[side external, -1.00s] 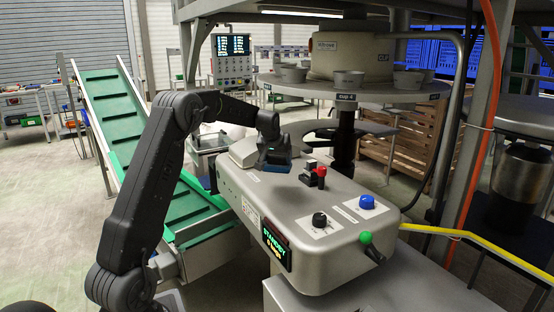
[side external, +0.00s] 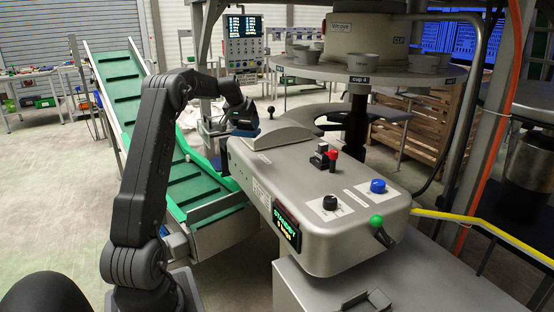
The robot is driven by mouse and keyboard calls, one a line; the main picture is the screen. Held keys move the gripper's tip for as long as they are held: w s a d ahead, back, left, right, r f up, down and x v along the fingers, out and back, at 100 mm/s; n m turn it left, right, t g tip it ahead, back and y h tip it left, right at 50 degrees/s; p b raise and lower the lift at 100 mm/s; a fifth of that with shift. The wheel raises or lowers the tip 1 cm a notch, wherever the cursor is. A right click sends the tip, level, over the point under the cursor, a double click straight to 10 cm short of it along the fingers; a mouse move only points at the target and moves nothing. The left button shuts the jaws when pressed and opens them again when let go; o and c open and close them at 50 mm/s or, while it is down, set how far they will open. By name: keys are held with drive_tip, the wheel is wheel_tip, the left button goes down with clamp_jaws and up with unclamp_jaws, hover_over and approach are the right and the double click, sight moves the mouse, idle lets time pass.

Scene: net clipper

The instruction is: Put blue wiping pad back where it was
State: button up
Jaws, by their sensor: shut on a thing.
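My gripper (side external: 243,121) is at the far left end of the grey machine housing (side external: 300,175). It is shut on the blue wiping pad (side external: 246,132), of which only a thin blue edge shows under the jaws. The pad is close to the left side of the raised pale block (side external: 277,134) on the housing. I cannot tell whether the pad touches the housing or the block. The fingers are small and dark here.
The green conveyor (side external: 180,170) slopes up at left. The housing carries black, red, blue and green controls, including a blue knob (side external: 377,186). A round table with cups (side external: 365,73) stands behind. An empty grey bracket (side external: 365,301) lies at the bottom.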

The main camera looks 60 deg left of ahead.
drive_tip(key=w+d+f, duration=0.1)
drive_tip(key=w+f, duration=0.1)
drive_tip(key=w, duration=0.1)
drive_tip(key=w+d+f, duration=0.1)
drive_tip(key=w+f, duration=0.1)
drive_tip(key=w, duration=0.2)
drive_tip(key=w+d+f, duration=0.1)
drive_tip(key=w+f, duration=0.2)
drive_tip(key=shift+w+d, duration=0.1)
drive_tip(key=shift+w, duration=0.3)
drive_tip(key=shift+f, duration=1.9)
drive_tip(key=shift+f, duration=0.15)
